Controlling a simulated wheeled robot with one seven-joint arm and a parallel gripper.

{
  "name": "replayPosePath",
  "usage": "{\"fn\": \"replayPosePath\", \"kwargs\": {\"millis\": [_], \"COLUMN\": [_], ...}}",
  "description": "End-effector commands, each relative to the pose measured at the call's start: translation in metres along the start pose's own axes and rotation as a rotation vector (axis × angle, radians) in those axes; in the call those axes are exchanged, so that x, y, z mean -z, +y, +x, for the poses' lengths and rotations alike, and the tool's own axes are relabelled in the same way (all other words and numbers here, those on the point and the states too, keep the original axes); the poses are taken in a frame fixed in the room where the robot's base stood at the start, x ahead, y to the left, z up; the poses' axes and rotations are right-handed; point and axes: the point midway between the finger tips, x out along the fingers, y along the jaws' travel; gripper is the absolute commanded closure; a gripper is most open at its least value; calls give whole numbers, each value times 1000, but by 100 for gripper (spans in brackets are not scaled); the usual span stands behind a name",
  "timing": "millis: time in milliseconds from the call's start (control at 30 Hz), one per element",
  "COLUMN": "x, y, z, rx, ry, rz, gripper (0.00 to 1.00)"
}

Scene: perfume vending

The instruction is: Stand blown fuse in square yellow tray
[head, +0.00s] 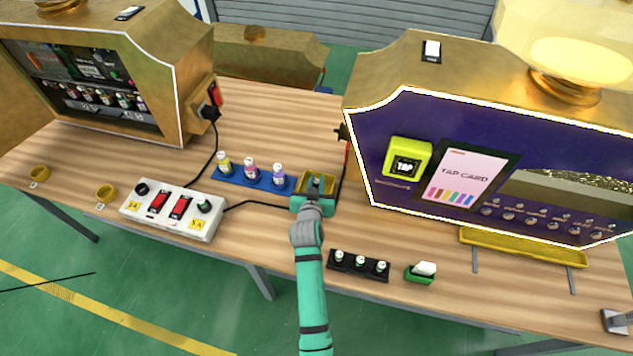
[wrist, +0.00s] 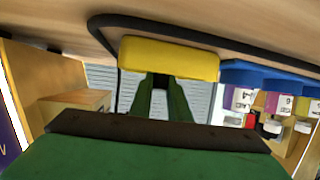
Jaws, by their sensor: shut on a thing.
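The square yellow tray (head: 331,178) stands on the table in the middle of the head view, left of the purple-fronted machine. In the wrist view its yellow wall (wrist: 168,54) fills the top centre. My gripper (head: 316,184) is over the tray, its fingers reaching in at the middle of the opening. In the wrist view my gripper's (wrist: 162,88) two green fingers are close together and pass behind the yellow wall. Their tips are hidden there.
A blue rack (head: 251,180) with several bottles stands just left of the tray. A control box (head: 172,209) with red switches sits further left, its black cable running close to the tray. A black rack (head: 358,266) and a green holder (head: 419,276) are at the front right.

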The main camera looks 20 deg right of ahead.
Motion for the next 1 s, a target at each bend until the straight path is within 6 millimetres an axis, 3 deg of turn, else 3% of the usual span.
{"fn": "replayPosePath", "kwargs": {"millis": [133, 167, 233, 633, 767, 1000], "x": [-3, -3, -2, 0, -1, -1], "y": [0, 0, 0, 0, -1, 0], "z": [1, 1, 1, -4, -22, -70], "rx": [0, 0, 0, 0, 1, 0], "ry": [-1, 0, 0, 0, -1, -1], "rz": [0, 0, 0, 0, 0, -1], "gripper": [100, 79, 65, 65, 65, 65]}}
